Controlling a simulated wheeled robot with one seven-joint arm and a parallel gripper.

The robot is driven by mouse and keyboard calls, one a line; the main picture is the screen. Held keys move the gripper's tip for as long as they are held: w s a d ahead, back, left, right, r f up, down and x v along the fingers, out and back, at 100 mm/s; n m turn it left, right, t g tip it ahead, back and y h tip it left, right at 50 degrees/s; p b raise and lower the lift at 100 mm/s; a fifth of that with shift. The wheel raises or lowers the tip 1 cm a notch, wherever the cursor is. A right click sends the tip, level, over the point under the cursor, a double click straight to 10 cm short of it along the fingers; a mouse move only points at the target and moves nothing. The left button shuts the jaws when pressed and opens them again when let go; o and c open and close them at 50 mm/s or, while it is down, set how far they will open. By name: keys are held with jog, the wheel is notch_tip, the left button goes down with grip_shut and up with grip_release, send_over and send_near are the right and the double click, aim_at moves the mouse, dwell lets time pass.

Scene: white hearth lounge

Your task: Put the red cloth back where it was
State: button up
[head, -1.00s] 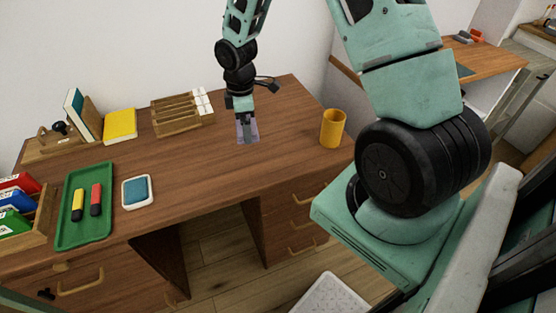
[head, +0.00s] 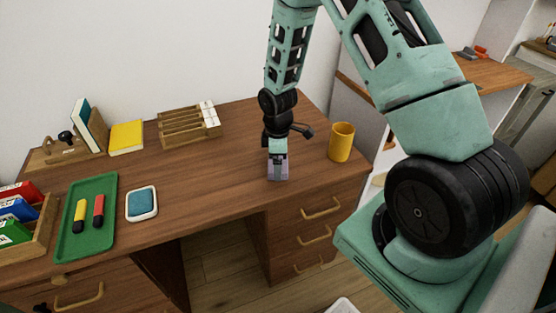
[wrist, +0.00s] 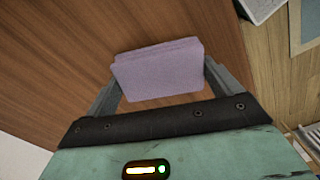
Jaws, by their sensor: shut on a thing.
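My gripper (head: 278,168) is shut on a pale lilac, folded-looking piece (wrist: 158,70), which may be a cloth. It is held between both fingers, and in the head view it sits over the front right part of the brown desk (head: 215,180). I cannot tell if it touches the desktop. I see no red cloth in either view. The red things in sight are a red marker-like piece (head: 98,210) on the green tray (head: 104,184) and a red binder (head: 18,190) at the far left.
A yellow cup (head: 341,142) stands right of my gripper. A wooden rack (head: 188,128), a yellow book (head: 126,137) and a bookend stand along the back. A white dish with a blue pad (head: 141,203) lies beside the tray. The desk's middle is clear.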

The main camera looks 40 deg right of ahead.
jog(key=shift+f, duration=0.2)
jog(key=o, duration=0.8)
jog(key=shift+c, duration=0.2)
notch_tip(320, 180, up, 12)
jog(key=f, duration=0.1)
jog(key=s+a+r, duration=0.4)
jog(key=a, duration=0.4)
jog(key=s+a+r, duration=0.4)
jog(key=a+r, duration=0.1)
jog(key=a, duration=0.4)
jog(key=s+a+r+m, duration=0.1)
jog(key=s+a+r, duration=0.1)
jog(key=s, duration=0.6)
jog(key=s+a+r+m, duration=0.1)
jog(key=s+a+r, duration=0.1)
jog(key=s+a, duration=0.3)
jog(key=s, duration=0.3)
jog(key=shift+a+r+m+y, duration=0.15)
jog(key=shift+a+m+y, duration=0.05)
jog(key=shift+m+y, duration=0.1)
